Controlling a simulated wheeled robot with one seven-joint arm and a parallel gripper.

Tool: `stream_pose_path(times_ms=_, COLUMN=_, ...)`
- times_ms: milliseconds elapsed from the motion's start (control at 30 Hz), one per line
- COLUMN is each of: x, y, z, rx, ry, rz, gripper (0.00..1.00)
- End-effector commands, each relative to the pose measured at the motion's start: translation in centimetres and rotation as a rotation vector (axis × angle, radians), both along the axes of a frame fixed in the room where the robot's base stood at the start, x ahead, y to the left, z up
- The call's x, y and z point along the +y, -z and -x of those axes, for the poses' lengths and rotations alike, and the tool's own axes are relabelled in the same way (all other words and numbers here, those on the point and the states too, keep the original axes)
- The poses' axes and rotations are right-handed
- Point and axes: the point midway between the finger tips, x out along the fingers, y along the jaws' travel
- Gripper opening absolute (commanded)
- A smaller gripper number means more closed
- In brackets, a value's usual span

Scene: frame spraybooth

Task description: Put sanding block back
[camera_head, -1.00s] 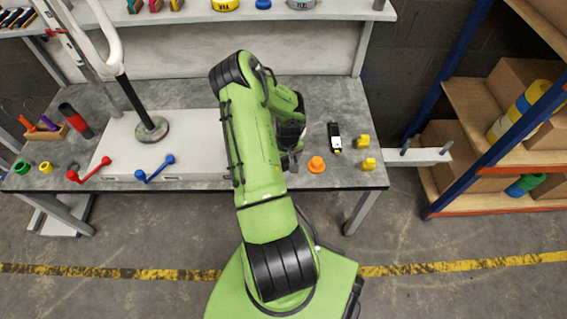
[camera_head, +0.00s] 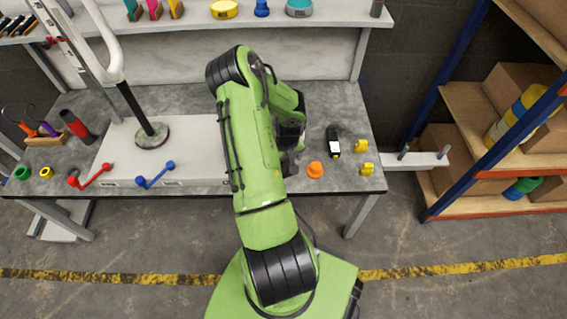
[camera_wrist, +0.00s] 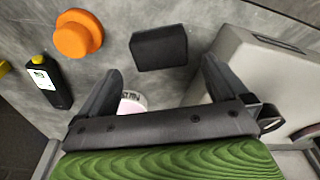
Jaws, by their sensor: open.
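A dark, block-shaped piece (camera_wrist: 160,47), likely the sanding block, lies on the grey bench top in the wrist view. My gripper (camera_wrist: 162,68) is open above the bench, its two black fingers spread to either side of the block's near edge. The block looks apart from both fingers; the height gap is hard to judge. A round white and pink labelled item (camera_wrist: 132,103) shows partly between the fingers, mostly hidden by the gripper. In the head view my arm hides the block and most of the gripper.
An orange knob-like piece (camera_wrist: 78,33) and a black labelled bottle (camera_wrist: 48,82) lie left in the wrist view. A pale drawer box (camera_wrist: 270,75) stands close on the right. Yellow pieces (camera_head: 361,146) sit near the bench's right end. A shelf (camera_head: 330,15) runs behind.

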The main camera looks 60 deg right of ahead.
Motion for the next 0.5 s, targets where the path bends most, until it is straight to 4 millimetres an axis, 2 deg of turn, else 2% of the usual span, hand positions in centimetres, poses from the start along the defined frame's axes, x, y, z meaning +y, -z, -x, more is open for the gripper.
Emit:
stream_pose_path(times_ms=33, x=0.1, y=-2.0, z=0.1, rx=-0.004, ry=0.001, rz=0.002, gripper=1.00)
stream_pose_path(times_ms=200, x=0.5, y=-5.6, z=0.5, rx=-0.001, ry=-0.001, rz=0.001, gripper=1.00)
stream_pose_path(times_ms=333, x=0.7, y=-6.7, z=0.7, rx=-0.001, ry=-0.001, rz=-0.001, gripper=1.00)
stream_pose_path(times_ms=500, x=0.8, y=-6.8, z=0.7, rx=0.000, ry=-0.001, rz=-0.001, gripper=1.00)
